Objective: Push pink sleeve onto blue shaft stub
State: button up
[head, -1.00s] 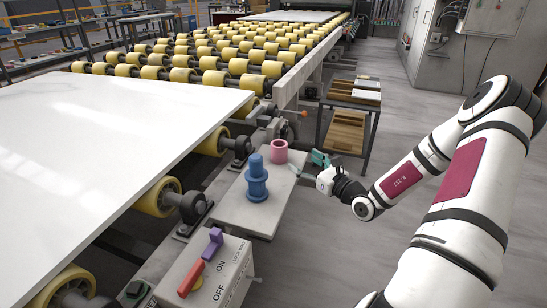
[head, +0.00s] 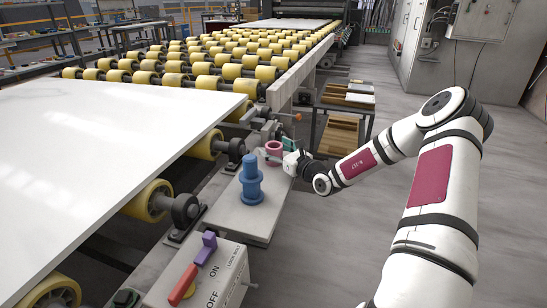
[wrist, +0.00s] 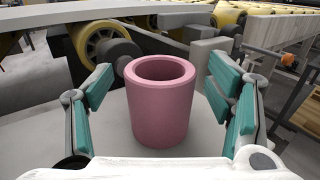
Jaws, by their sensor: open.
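The pink sleeve (head: 273,148) stands upright on the grey plate (head: 227,214), behind and to the right of the blue shaft stub. In the wrist view the pink sleeve (wrist: 160,104) shows its open top and sits between my gripper's teal pads, with a gap on each side. The blue shaft stub (head: 251,182) stands upright on the same plate, with a flange low down and a narrower top; nothing is on it. My gripper (head: 279,152) is open around the sleeve. In the wrist view my gripper (wrist: 161,100) has no visible contact with it. The stub is outside the wrist view.
A control box (head: 196,280) with a red and a purple handle stands in front of the plate. A white slab (head: 95,160) lies on yellow rollers (head: 152,201) to the left. A shelf cart (head: 343,130) stands behind my gripper. Open floor lies to the right.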

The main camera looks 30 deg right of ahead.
jog(key=shift+w, duration=0.5)
jog(key=c, duration=1.3)
jog(key=shift+r, duration=0.1)
